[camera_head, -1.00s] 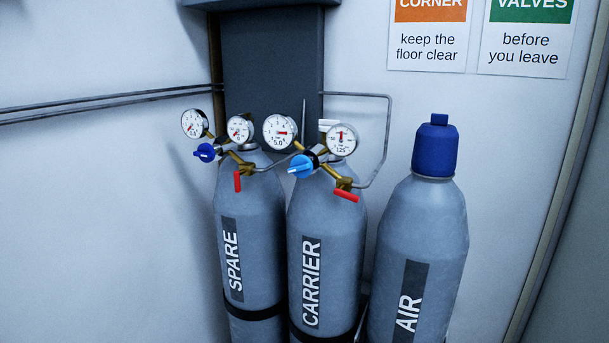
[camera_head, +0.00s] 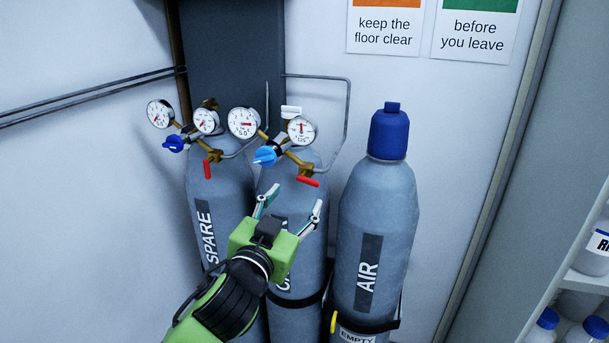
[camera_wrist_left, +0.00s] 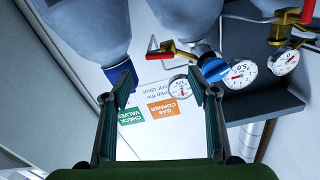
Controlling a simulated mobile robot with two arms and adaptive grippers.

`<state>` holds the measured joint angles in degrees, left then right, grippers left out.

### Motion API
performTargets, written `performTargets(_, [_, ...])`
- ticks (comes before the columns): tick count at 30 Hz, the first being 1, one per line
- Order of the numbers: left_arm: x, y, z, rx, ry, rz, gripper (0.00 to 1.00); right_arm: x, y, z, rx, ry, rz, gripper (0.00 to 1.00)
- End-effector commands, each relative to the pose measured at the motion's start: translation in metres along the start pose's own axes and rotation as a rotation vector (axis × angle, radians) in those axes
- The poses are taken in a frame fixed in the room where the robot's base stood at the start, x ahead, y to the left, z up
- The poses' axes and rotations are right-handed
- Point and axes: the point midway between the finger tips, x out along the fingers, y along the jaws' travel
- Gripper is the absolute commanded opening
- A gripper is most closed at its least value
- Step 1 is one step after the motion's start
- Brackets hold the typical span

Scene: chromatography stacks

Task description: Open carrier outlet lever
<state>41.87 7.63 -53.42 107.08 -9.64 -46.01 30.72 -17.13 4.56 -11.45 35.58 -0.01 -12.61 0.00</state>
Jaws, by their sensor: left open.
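The carrier outlet lever (camera_head: 308,181) is a small red handle on the brass valve of the carrier regulator. It slants slightly down to the right in the head view. In the wrist view the red lever (camera_wrist_left: 179,50) lies ahead, near the right finger. The carrier cylinder (camera_head: 290,315) is the grey middle one, its label partly hidden by my arm. My left gripper (camera_head: 292,203) is open and empty. In the head view its fingertips appear just below the lever, apart from it. In the wrist view the gripper (camera_wrist_left: 167,84) has nothing between its fingers. My right gripper is not seen.
The carrier's light-blue knob (camera_head: 266,156) and gauges (camera_head: 301,131) sit close to the lever. The spare cylinder (camera_head: 230,190) with its own red lever (camera_head: 207,169) stands left. The blue-capped air cylinder (camera_head: 376,225) stands right. A bent grey pipe (camera_head: 348,105) runs behind.

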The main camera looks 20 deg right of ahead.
Motion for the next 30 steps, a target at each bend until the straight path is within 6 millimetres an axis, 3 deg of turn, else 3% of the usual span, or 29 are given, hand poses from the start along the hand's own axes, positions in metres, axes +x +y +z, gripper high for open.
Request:
performTargets(6, [0.04, -0.001, -0.003, 0.001, -0.001, -0.001, 0.54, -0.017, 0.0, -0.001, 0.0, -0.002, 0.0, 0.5])
performTargets(15, [0.082, -0.001, -0.002, 0.0, 0.0, -0.001, 0.54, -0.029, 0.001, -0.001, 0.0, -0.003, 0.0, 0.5])
performTargets(21, [0.094, -0.001, -0.001, 0.0, 0.0, -0.001, 0.54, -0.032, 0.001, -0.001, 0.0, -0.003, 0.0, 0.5])
performTargets(30, [0.096, 0.0, 0.0, 0.0, 0.001, 0.0, 0.54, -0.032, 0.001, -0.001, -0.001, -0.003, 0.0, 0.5])
